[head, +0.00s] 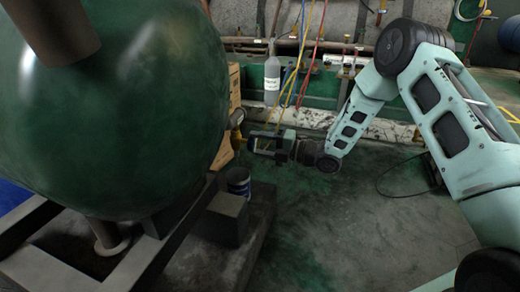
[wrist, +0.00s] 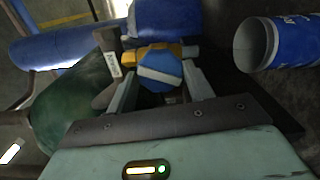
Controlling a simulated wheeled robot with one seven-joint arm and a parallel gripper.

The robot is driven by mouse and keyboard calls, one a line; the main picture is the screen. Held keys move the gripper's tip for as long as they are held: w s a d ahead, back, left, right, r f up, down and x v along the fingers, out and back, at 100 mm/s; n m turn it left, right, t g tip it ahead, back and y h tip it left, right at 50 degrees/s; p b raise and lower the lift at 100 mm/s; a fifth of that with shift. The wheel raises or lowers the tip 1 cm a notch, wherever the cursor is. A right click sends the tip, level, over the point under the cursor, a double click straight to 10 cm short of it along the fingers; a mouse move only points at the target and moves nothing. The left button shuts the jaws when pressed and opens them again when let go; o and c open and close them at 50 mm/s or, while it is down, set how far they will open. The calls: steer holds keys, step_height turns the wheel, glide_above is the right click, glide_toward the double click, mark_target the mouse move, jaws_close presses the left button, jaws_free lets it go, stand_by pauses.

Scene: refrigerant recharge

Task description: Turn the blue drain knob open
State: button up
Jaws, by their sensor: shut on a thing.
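The blue drain knob (wrist: 160,67) sits on a yellow brass valve (wrist: 133,57) in the wrist view. My gripper (wrist: 153,80) has a finger on each side of the knob and is shut on it. In the head view my gripper (head: 252,143) reaches in from the right, at the right side of the large green tank (head: 130,100). The brass fitting (head: 237,118) shows at the tank's side there. The knob itself is hard to make out in the head view, behind my fingers.
A blue and white can (head: 238,181) stands below my gripper, and it shows at the right of the wrist view (wrist: 280,43). A grey bottle (head: 272,78) and coloured hoses (head: 312,55) hang behind. Open floor lies below my arm.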

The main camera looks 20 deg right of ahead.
steer(key=shift+d, duration=0.15)
steer(key=n+b, duration=0.4)
steer(key=b, duration=0.1)
steer(key=shift+f, duration=0.15)
stand_by(0.4)
steer(key=o, duration=1)
steer(key=shift+n, duration=0.3)
steer(key=v, duration=0.7)
